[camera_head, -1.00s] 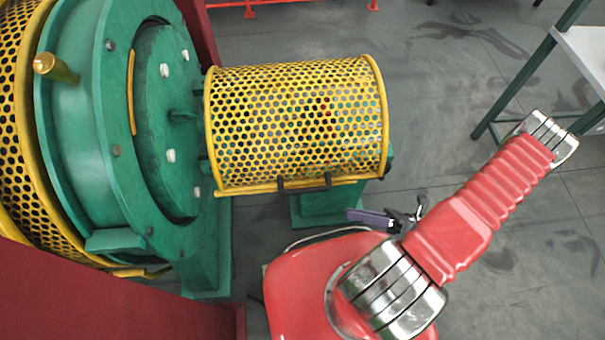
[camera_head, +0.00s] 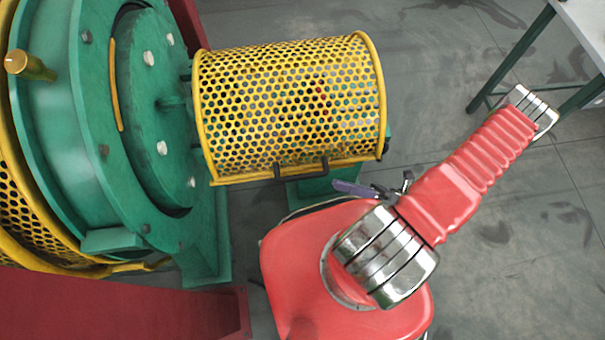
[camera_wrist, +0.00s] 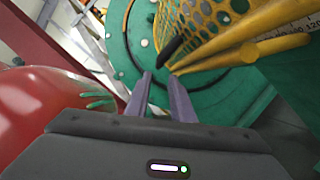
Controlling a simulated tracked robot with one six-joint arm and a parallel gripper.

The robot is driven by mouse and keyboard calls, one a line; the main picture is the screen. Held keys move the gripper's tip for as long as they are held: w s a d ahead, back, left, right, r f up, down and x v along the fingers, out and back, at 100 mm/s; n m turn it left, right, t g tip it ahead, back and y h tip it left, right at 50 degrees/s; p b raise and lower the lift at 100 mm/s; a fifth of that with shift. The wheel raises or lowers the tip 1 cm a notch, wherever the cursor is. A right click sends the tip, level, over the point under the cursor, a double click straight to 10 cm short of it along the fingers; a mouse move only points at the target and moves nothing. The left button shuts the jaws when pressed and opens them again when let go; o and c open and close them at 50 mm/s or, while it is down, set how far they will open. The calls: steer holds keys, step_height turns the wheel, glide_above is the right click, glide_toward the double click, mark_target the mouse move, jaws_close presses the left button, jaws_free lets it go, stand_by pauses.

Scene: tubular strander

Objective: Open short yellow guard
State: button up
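The short yellow guard (camera_head: 290,100) is a perforated half-cylinder cover beside the green round housing in the head view. It sits down over its green support. A dark handle (camera_head: 301,167) is on its lower front edge. My gripper (camera_head: 338,186), with purple fingers, is just below and right of the handle. In the wrist view, my gripper (camera_wrist: 160,76) shows two fingers apart with nothing between them. The black handle (camera_wrist: 171,47) is just beyond the fingertips, and they look apart from it. The guard's yellow mesh (camera_wrist: 205,22) shows behind.
The green housing (camera_head: 60,130) with a brass knob (camera_head: 30,66) stands at left. A dark red panel (camera_head: 120,305) is at lower left. A table (camera_head: 588,25) with green legs is at upper right. Grey floor (camera_head: 440,70) is clear right of the guard.

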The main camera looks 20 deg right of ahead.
mark_target(302, 175)
steer(key=shift+x, duration=6.35)
steer(key=shift+c, duration=0.6)
jaws_close()
